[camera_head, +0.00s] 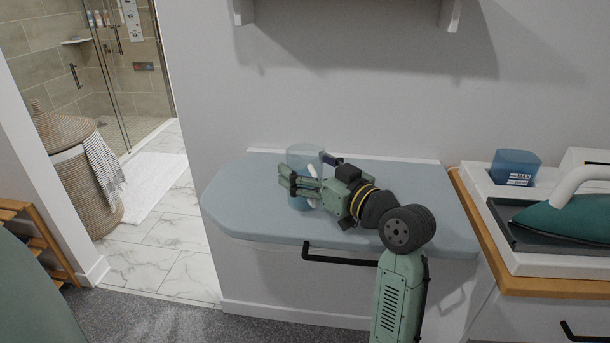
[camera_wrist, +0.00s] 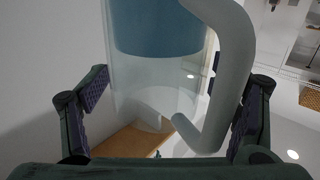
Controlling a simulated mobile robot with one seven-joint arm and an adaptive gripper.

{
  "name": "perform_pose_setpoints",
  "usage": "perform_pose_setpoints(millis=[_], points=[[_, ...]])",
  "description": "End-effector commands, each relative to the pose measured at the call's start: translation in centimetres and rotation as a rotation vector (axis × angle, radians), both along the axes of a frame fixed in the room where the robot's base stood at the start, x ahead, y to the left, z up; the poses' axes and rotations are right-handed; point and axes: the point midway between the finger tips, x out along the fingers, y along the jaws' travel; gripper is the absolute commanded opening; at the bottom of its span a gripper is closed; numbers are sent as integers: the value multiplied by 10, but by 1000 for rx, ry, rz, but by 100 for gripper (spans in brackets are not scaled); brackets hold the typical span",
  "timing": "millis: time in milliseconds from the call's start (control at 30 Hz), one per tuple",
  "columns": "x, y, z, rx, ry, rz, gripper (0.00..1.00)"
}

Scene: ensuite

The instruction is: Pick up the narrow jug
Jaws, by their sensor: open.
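The narrow jug (camera_head: 305,154) is a clear, blue-tinted vessel with a pale handle, standing upright on the grey-blue ironing board (camera_head: 245,193). My gripper (camera_head: 308,169) is open at the jug, reaching in from the right, and hides part of its lower body. In the wrist view the jug (camera_wrist: 155,30) fills the middle, with its thick white handle (camera_wrist: 232,65) on the right. The open fingers of my gripper (camera_wrist: 172,103) show on either side of jug and handle. I cannot tell whether either finger touches them.
A blue container (camera_head: 515,168) and a teal iron (camera_head: 570,218) sit on the white unit at the right. A black bar handle (camera_head: 345,258) is below the board's front edge. A wall shelf (camera_head: 345,8) hangs above. The board's left end is clear.

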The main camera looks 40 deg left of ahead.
Motion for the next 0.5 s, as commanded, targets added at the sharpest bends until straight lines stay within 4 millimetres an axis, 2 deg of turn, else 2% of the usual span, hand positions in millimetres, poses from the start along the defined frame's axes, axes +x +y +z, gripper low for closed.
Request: perform_pose_setpoints(millis=[233, 500], points=[[1, 4, -1, 1, -1, -2, 80], [1, 4, 0, 1, -1, -1, 63]])
